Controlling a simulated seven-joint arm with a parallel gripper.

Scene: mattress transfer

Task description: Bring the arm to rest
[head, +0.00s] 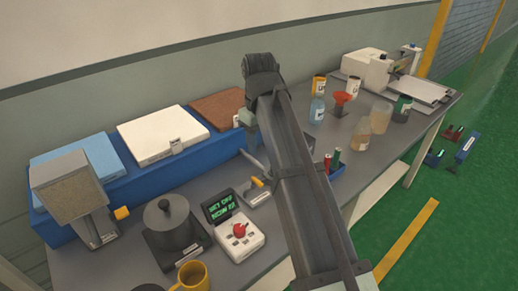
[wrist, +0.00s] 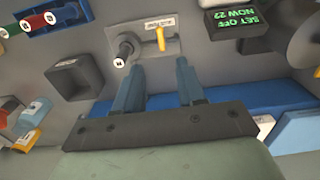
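My arm (head: 305,190) reaches from the bottom of the head view up over the workbench, bent at a dark elbow joint (head: 262,78). My gripper is mostly hidden behind the arm in the head view. In the wrist view my gripper (wrist: 157,72) shows two blue fingers standing well apart, with nothing between them. Beyond the fingertips is a grey plate with a yellow lever (wrist: 160,38) and a black knob (wrist: 125,48). I cannot tell whether the fingers touch the plate.
A blue bench (head: 120,182) carries blue (head: 97,150), white (head: 160,130) and brown (head: 215,108) pads. Jars and bottles (head: 317,110) stand right of my arm.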

